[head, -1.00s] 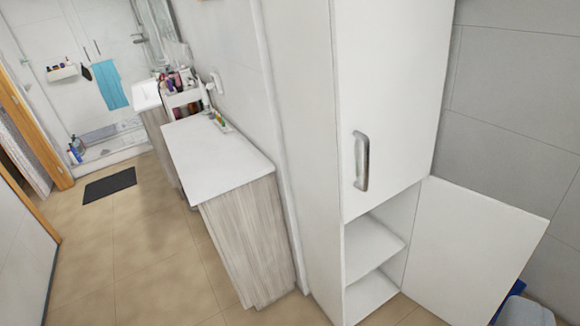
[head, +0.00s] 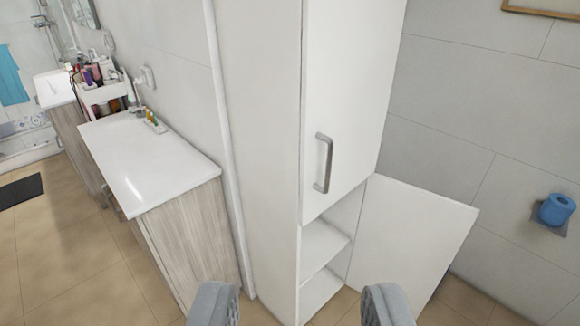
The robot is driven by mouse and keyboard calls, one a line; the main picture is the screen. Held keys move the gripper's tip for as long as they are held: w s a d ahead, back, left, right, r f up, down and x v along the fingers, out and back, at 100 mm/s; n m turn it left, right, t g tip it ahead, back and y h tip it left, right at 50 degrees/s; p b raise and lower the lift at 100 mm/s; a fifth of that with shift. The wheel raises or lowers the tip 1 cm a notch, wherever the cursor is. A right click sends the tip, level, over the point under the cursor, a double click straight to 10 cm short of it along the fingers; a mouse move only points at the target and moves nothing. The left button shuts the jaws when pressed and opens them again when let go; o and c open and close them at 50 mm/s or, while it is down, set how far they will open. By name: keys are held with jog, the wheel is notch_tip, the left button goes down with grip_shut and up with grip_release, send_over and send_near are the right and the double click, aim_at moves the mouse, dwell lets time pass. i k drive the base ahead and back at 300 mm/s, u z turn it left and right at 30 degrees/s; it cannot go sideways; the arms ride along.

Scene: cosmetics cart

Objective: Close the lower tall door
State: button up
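The lower door (head: 412,242) of the tall white cabinet (head: 262,150) stands wide open, swung out to the right. The open lower compartment (head: 322,245) shows a shelf and looks empty. The upper door (head: 345,105), with a metal bar handle (head: 323,163), is shut. My gripper (head: 300,305) shows at the bottom edge as two grey fingers spread wide apart, with nothing between them. It is in front of the cabinet's lower part and appears apart from the door. The bottom of the lower door is partly hidden behind the right finger.
A wood-fronted counter (head: 190,240) with a white top stands left of the cabinet. A white cart (head: 103,92) with cosmetics is behind it. A blue roll (head: 557,208) hangs on the right wall.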

aim_at(408, 237)
jog(key=u, duration=0.1)
jog(key=i, duration=1)
jog(key=z, duration=0.05)
jog(key=k, duration=0.45)
jog(key=z, duration=0.85)
jog(key=i, duration=2.15)
jog(key=u, duration=0.35)
